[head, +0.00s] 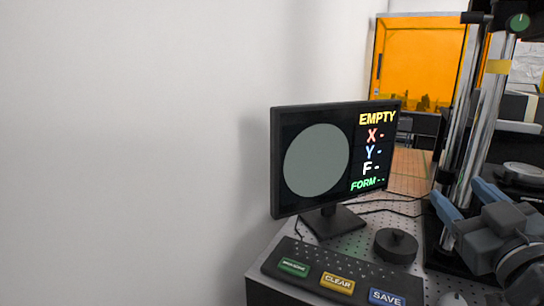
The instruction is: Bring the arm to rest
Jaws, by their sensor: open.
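My gripper (460,187) is at the lower right of the head view, with its two blue fingers spread apart. Nothing shows between the fingers. It is in front of the metal column of the instrument (490,95), to the right of the monitor (272,160). I cannot tell its exact height above the table. Most of my arm is cut off by the right edge of the picture.
The monitor reads EMPTY beside a grey disc. A control panel (310,283) with green, yellow and blue buttons, one marked CLEAR, another SAVE, lies at the perforated table's (352,246) front. A dark round knob (396,244) stands nearby. An orange window (418,60) is behind. White wall fills the left.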

